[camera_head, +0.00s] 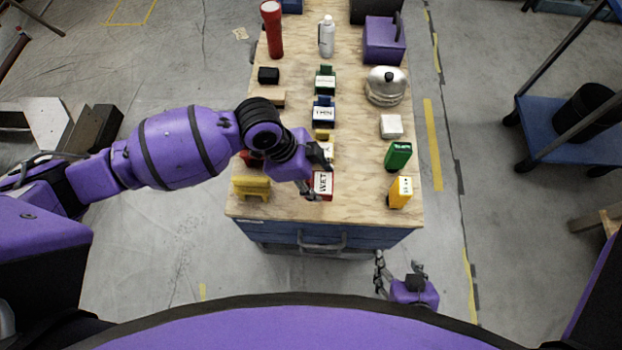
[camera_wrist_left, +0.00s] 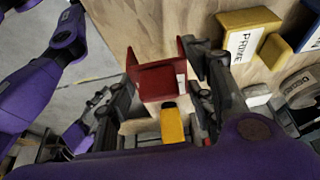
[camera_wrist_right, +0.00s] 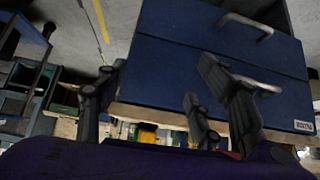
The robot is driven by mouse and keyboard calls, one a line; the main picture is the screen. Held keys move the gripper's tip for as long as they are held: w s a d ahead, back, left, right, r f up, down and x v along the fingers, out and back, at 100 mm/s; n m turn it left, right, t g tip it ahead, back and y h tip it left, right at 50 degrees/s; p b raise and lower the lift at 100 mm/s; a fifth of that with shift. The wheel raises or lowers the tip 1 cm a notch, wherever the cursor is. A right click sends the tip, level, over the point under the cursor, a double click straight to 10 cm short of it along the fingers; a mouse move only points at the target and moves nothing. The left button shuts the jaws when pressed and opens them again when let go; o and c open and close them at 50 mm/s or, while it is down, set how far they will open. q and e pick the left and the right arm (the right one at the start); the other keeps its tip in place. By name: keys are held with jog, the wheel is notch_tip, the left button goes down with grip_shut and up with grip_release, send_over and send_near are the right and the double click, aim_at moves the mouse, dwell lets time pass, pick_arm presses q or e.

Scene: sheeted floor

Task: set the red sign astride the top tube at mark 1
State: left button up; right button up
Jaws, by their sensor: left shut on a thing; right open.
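The red sign (camera_head: 323,184) has a white label reading WET and is over the front of the wooden tabletop. My left gripper (camera_head: 316,178) is shut on it. In the left wrist view the red sign (camera_wrist_left: 160,82) sits between the fingers, with two upright walls and a hollow between them. Whether it touches the tabletop, I cannot tell. My right gripper (camera_head: 398,268) is open and empty, low in front of the table; its wrist view shows spread fingers before the blue drawers. I cannot make out the top tube or mark 1 in any view.
The wooden-topped table (camera_head: 350,205) carries a green sign (camera_head: 325,80), a blue sign (camera_head: 324,110), a yellow piece (camera_head: 251,187), a green box (camera_head: 398,155), a yellow box (camera_head: 400,192) and a silver lid (camera_head: 386,86). A blue cart (camera_head: 560,130) stands right.

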aim_at(315, 186)
pick_arm(q)
notch_tip(315, 186, down, 3)
jog(key=shift+d+r, duration=0.1)
jog(key=shift+f, duration=0.2)
jog(key=o, duration=1.2)
jog(key=shift+f, duration=0.1)
jog(key=shift+o, duration=0.2)
